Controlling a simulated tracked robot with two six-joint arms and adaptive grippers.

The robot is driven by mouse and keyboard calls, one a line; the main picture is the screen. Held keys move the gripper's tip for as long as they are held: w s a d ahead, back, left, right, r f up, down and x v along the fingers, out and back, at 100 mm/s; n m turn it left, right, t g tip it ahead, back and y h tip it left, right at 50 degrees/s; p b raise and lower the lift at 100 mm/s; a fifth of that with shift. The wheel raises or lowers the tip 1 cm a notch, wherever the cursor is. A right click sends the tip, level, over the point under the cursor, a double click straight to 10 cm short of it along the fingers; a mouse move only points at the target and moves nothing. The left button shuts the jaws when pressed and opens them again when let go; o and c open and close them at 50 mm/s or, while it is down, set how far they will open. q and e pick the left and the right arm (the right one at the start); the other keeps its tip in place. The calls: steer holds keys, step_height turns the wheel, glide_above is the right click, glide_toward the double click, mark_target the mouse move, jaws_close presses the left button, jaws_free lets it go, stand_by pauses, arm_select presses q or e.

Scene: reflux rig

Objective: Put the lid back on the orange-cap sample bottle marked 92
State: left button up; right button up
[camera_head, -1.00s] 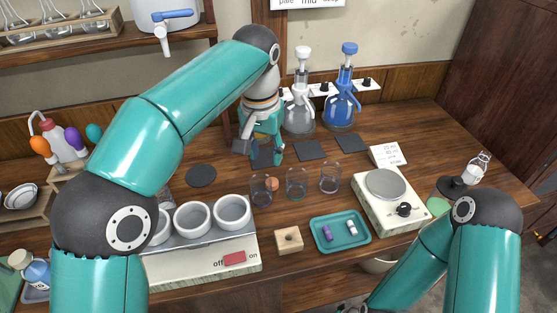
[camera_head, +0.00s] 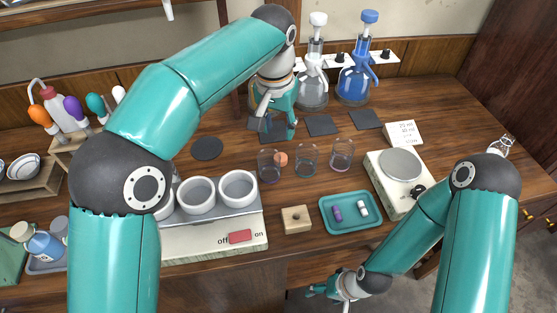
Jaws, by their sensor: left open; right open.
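A small orange piece (camera_head: 281,158), perhaps the orange lid, shows between two clear glass beakers; I cannot tell whether it is loose or on a bottle. No mark 92 is readable, and I cannot pick out the marked bottle. My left gripper (camera_head: 277,131) is open and points down over the back of the bench, near the dark square mats and behind the beakers. It seems empty. My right gripper (camera_head: 322,291) is open, low in front of the bench and far from the orange piece.
Three glass beakers (camera_head: 306,160) stand mid-bench. In front are a wooden block (camera_head: 296,219), a teal tray (camera_head: 372,217) with small purple and white pieces, and a heater (camera_head: 236,239) with white cups. A scale (camera_head: 400,163) stands right. Blue and clear dispenser bottles (camera_head: 356,85) stand behind.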

arm_select(q)
glide_above(281, 154)
steer(key=s, duration=0.2)
steer(key=f, duration=0.6)
steer(key=shift+s+a+f, duration=0.15)
steer(key=shift+a+f, duration=0.05)
steer(key=shift+f, duration=0.05)
steer(key=shift+f, duration=0.1)
steer(key=shift+w+d+f, duration=0.1)
steer(key=shift+w+f, duration=0.05)
steer(key=shift+f, duration=0.7)
steer(key=shift+w+f, duration=0.2)
steer(key=shift+f, duration=0.6)
steer(key=shift+w+d+f, duration=0.1)
steer(key=shift+w+f, duration=0.05)
steer(key=shift+f, duration=0.7)
steer(key=shift+a, duration=0.1)
steer(key=c, duration=0.4)
steer(key=shift+r, duration=0.15)
